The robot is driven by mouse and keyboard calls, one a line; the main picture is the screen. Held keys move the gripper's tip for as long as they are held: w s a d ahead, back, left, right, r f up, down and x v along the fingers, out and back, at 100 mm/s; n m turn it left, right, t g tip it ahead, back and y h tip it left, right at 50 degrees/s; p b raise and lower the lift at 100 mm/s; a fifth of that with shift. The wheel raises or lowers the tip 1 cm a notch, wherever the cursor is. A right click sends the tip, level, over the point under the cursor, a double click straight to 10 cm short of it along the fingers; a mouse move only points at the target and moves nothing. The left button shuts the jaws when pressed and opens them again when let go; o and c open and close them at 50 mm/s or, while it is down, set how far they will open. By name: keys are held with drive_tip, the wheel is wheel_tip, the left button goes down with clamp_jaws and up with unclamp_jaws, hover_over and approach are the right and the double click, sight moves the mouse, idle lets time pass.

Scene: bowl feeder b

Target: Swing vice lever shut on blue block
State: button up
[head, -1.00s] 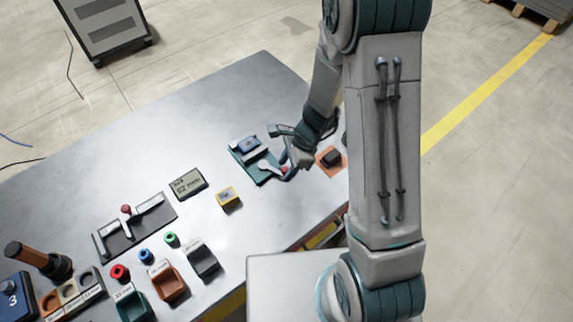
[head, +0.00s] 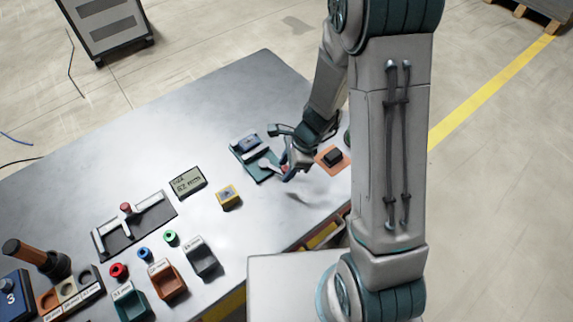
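The vice (head: 262,174) is a small teal fixture on the grey table, left of my gripper. The blue block (head: 249,142) sits at its far end. The vice's pale lever (head: 268,164) lies across the near side and ends in a red knob (head: 284,168). My gripper (head: 280,151) is low over the vice's right side with its fingers spread apart. One finger is near the block end, and the other is right beside the red knob, partly covering it. I cannot tell whether that finger touches the knob.
A dark block lies on an orange pad (head: 332,168) just right of my gripper. A yellow box (head: 228,196) and a display (head: 187,183) stand left of the vice. The table's far side is clear.

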drive_tip(key=shift+w+r, duration=0.1)
drive_tip(key=shift+d+r, duration=0.15)
drive_tip(key=shift+r, duration=0.15)
drive_tip(key=p+v, duration=0.1)
drive_tip(key=v, duration=1.2)
drive_tip(key=s+d+r+n+t+h, duration=0.2)
drive_tip(key=s+d+r+n, duration=0.1)
drive_tip(key=s+r+n, duration=0.3)
drive_tip(key=s+d+r+n+t+h, duration=0.2)
drive_tip(key=s+r+n, duration=0.4)
drive_tip(key=n, duration=0.5)
drive_tip(key=shift+s+d+r+h, duration=0.3)
drive_tip(key=shift+d+r, duration=0.2)
drive_tip(key=shift+r, duration=0.35)
